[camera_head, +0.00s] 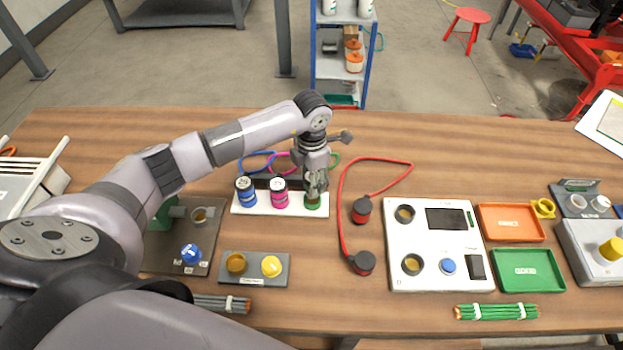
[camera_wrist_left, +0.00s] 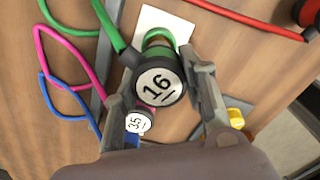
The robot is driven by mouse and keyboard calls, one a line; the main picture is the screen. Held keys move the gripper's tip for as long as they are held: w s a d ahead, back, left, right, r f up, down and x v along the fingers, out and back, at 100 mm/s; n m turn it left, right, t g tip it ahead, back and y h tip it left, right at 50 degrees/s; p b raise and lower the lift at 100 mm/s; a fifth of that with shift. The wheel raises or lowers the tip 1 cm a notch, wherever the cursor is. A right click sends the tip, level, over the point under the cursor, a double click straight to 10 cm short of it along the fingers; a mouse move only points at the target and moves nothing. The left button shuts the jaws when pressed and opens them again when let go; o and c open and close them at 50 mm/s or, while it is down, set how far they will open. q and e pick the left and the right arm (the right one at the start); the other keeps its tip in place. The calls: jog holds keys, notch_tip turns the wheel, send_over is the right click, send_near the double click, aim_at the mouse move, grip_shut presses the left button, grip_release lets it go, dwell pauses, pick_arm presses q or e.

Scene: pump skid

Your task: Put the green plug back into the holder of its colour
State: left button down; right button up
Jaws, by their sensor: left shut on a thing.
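My left gripper (camera_head: 316,186) is shut on the green plug, over the right end of a white holder strip (camera_head: 262,208). In the left wrist view the green plug (camera_wrist_left: 160,86) is between the two fingers, its black end marked 16, with a green cable. A green ring, apparently the green holder (camera_wrist_left: 160,35), shows just beyond it on the white strip. In the head view the green holder (camera_head: 313,204) is directly below the fingers. I cannot tell whether the plug is inside it or just above. My right gripper is not in view.
The blue plug (camera_head: 245,191) and magenta plug (camera_head: 279,192) stand in the strip to the left. A red cable with two red-black plugs (camera_head: 362,211) lies to the right, beside a white panel (camera_head: 433,278). A small grey block with yellow parts (camera_head: 254,267) is in front.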

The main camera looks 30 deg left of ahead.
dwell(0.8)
pick_arm(q)
jog(key=shift+f+b, duration=0.75)
jog(key=shift+b, duration=0.05)
jog(key=shift+f+b, duration=1)
jog(key=shift+f, duration=0.1)
jog(key=c, duration=0.9)
grip_release()
jog(key=shift+r, duration=0.1)
jog(key=shift+r, duration=0.2)
notch_tip(320, 180, up, 12)
jog(key=shift+f, duration=0.2)
